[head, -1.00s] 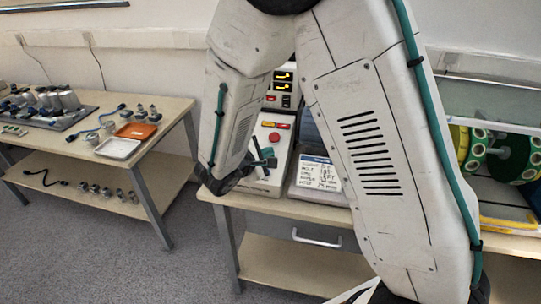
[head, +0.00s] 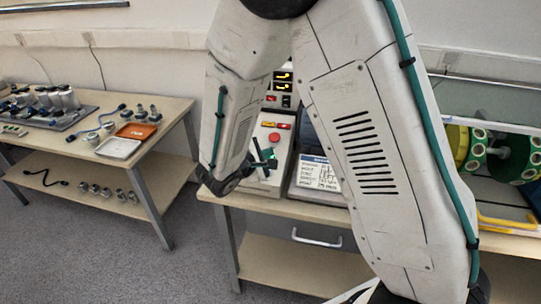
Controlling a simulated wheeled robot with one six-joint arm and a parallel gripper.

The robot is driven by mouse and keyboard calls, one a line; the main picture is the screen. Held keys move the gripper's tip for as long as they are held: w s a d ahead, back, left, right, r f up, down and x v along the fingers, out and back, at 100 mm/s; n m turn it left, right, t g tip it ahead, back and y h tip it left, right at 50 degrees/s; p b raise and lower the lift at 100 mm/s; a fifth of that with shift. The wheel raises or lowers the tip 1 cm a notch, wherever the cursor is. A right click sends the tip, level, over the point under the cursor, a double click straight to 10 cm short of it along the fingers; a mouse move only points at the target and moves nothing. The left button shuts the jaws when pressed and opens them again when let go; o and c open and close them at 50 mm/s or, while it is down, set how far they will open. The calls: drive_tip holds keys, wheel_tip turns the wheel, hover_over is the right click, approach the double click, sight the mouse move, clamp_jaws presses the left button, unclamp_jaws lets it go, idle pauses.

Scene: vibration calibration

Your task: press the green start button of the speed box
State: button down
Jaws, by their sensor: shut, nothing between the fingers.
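The speed box (head: 284,142) is a pale sloped panel on the right-hand bench, partly hidden by my arm. It has a round red button (head: 275,137) and small red and yellow labels above it. A small bright green spot (head: 273,156), which looks like the green start button, shows below the red button, right at my fingertips. My gripper (head: 268,158) is dark, shut and empty, in front of the panel's lower part. It covers part of the green spot's surroundings, and I cannot tell whether it touches the button.
Lit yellow displays (head: 283,76) are behind the box. A written card (head: 318,173) lies on a case to its right. A machine with green and yellow wheels (head: 505,157) is further right. A left table (head: 160,112) holds an orange tray (head: 136,131), a white tray (head: 118,148) and metal parts.

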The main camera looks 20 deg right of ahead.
idle(0.4)
drive_tip(key=shift+s+a+r, duration=0.2)
drive_tip(key=shift+s+r, duration=0.1)
drive_tip(key=shift+r, duration=0.35)
drive_tip(key=shift+r, duration=0.1)
drive_tip(key=r, duration=0.1)
drive_tip(key=s+a+r, duration=0.1)
drive_tip(key=r, duration=0.2)
drive_tip(key=shift+s+a+r, duration=0.15)
drive_tip(key=shift+s+r, duration=0.05)
drive_tip(key=shift+s, duration=0.15)
idle(0.6)
